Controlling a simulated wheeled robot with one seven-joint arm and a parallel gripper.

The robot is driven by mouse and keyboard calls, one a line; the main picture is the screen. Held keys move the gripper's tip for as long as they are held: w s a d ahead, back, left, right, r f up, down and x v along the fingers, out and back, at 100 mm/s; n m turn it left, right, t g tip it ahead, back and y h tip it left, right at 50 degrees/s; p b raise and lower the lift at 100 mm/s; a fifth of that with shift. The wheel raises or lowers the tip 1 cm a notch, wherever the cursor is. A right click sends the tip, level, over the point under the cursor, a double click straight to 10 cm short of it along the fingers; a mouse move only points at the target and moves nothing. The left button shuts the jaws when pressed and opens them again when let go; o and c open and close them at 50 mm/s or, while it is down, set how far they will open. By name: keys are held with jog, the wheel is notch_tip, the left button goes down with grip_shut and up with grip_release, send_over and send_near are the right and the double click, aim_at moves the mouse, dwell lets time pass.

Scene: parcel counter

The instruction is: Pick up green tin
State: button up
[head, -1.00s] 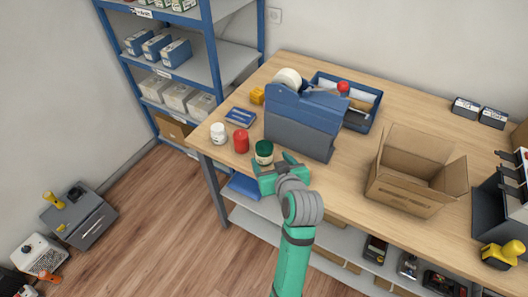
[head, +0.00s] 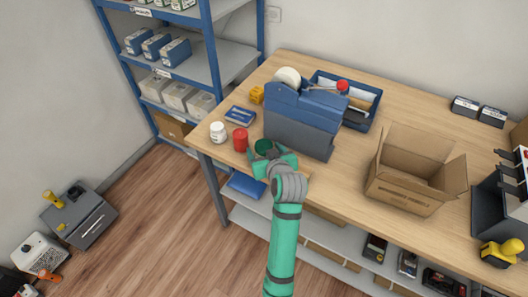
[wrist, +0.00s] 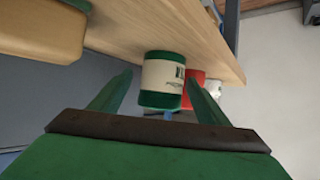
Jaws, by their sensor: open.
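The green tin (head: 263,147) stands near the front edge of the counter in the head view, partly hidden by my gripper (head: 268,160). In the wrist view the green tin (wrist: 162,82) shows a cream label with dark print and green bands at both ends. The open fingers of my gripper (wrist: 158,95) point towards the tin, one on each side of it in the picture. I cannot tell how far the tin sits between them. Neither finger is seen touching it.
A red tin (head: 240,140) and a white tin (head: 217,132) stand to the left. A blue and grey machine (head: 300,122) stands close behind. An open cardboard box (head: 407,192) is to the right on the wooden counter (head: 336,190).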

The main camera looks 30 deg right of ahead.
jog(key=shift+a, duration=0.1)
jog(key=c, duration=1.2)
jog(key=shift+r, duration=0.1)
